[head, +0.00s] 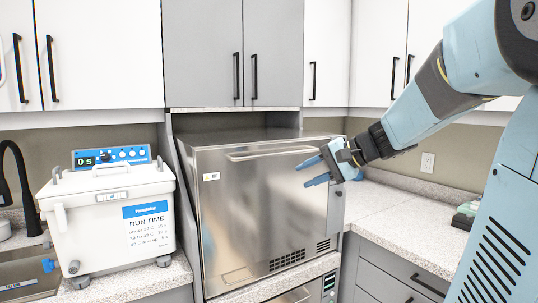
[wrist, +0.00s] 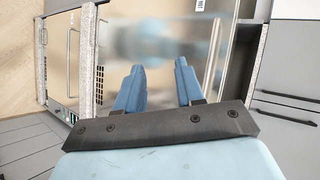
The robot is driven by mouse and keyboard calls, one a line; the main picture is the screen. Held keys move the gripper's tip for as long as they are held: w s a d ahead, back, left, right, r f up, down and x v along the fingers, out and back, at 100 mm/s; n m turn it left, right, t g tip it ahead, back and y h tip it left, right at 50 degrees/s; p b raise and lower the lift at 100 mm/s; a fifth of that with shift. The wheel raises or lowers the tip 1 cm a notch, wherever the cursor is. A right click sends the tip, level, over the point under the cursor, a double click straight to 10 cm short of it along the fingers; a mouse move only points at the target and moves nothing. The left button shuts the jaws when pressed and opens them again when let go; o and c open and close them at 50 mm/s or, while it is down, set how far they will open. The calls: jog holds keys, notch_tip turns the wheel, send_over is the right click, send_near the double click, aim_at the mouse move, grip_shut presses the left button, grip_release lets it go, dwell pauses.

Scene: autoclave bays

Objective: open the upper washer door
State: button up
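The upper washer door (head: 250,210) is a shut, brushed steel panel with a horizontal bar handle (head: 270,153) along its top edge. In the wrist view the reflective door (wrist: 160,35) appears turned sideways, with its handle (wrist: 213,50) right of my fingers. My gripper (head: 306,172) has two blue fingers, spread apart with nothing between them. It is in front of the door's upper right part, just below the handle's right end. The fingers also show in the wrist view (wrist: 157,75), pointing at the door. Contact with the door or handle is not visible.
A lower washer (head: 300,292) sits beneath, partly cut off. A white bath unit (head: 110,220) stands on the left counter beside a sink (head: 25,283). Grey cabinets (head: 236,50) hang above. The right counter (head: 400,210) is mostly clear, with a small green-topped object (head: 466,213).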

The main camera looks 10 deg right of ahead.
aim_at(288, 153)
jog(key=w+d+r+m+t+y, duration=0.1)
jog(key=w+d+r+m+t, duration=0.25)
jog(key=w+d, duration=0.5)
jog(key=shift+n+t, duration=0.25)
jog(key=shift+t, duration=0.2)
jog(key=x, duration=1.3)
jog(key=shift+r, duration=0.15)
jog(key=shift+c, duration=0.4)
grip_shut()
jog(key=shift+s, duration=0.1)
